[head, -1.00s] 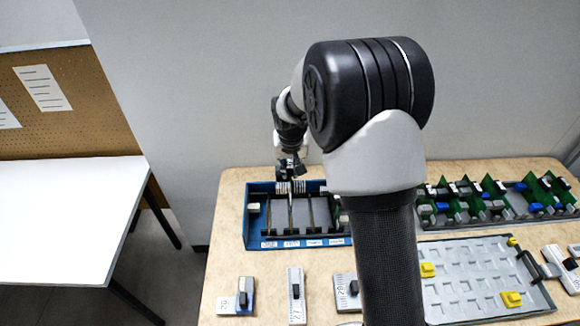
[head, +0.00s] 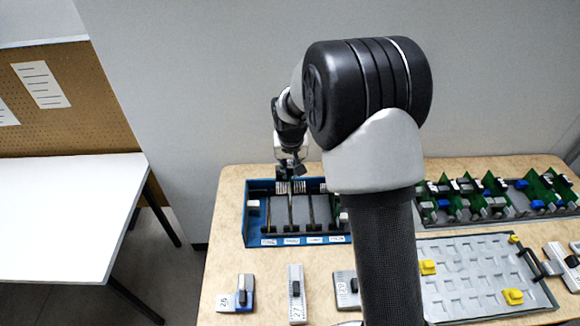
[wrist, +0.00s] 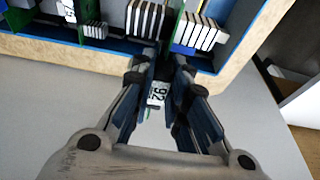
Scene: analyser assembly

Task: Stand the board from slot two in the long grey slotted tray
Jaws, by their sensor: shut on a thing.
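A blue rack (head: 247,226) with several slots stands at the left of the worktop. My gripper (head: 291,172) is at the rack's back edge, near its left slots. In the wrist view my gripper (wrist: 158,85) is shut on a narrow part, which I take to be the board (wrist: 157,94), with a white number label. Most of the board is hidden between the fingers, and I cannot tell how deep it sits in the rack. The long grey slotted tray (head: 515,211) is at the back right, with several green boards standing in it; my arm hides its left end.
A grey pocketed tray (head: 465,290) with yellow blocks (head: 428,268) and a black handle lies at the front right. Several small numbered grey parts (head: 296,294) lie along the front. A wall is close behind the worktop. A white table (head: 70,205) stands apart at the left.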

